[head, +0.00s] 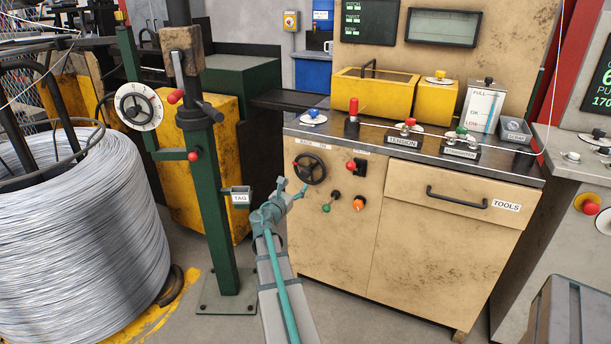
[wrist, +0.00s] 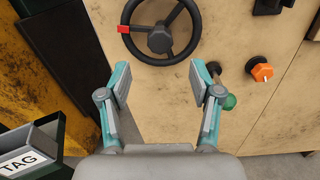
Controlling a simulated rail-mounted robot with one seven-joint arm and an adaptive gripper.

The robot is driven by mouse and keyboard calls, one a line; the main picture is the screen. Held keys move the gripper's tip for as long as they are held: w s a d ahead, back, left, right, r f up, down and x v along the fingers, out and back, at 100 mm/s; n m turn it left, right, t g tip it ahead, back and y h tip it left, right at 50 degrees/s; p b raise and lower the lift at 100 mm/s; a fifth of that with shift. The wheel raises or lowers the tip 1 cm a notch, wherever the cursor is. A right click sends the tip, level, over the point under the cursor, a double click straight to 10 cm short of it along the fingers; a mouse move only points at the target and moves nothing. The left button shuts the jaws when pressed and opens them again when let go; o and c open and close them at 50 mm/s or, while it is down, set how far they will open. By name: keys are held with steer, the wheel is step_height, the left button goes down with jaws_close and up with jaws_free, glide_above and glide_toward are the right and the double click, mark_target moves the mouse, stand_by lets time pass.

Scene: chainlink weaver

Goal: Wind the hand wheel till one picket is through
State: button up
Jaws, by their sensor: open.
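The black hand wheel (head: 310,168) is on the front of the beige cabinet, at its upper left. It has spokes and a dark hub, and a red mark on its rim. In the wrist view the wheel (wrist: 160,38) is at the top centre, beyond my fingertips, with the red mark at its left. My gripper (head: 292,189) is in front of the cabinet, just below and left of the wheel. In the wrist view my gripper (wrist: 160,80) is open and empty, its fingers apart and not around the wheel. No picket can be made out.
A green-handled lever (wrist: 229,101) and an orange knob (wrist: 262,72) sit right of my gripper. A TAG holder (head: 240,196) on a green post stands to the left. A large wire coil (head: 80,220) fills the far left. The TOOLS drawer (head: 455,190) is shut.

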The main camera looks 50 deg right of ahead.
mark_target(304, 175)
steer(key=x, duration=0.9)
steer(key=shift+w+d, duration=0.15)
steer(key=shift+d, duration=0.2)
jaws_close()
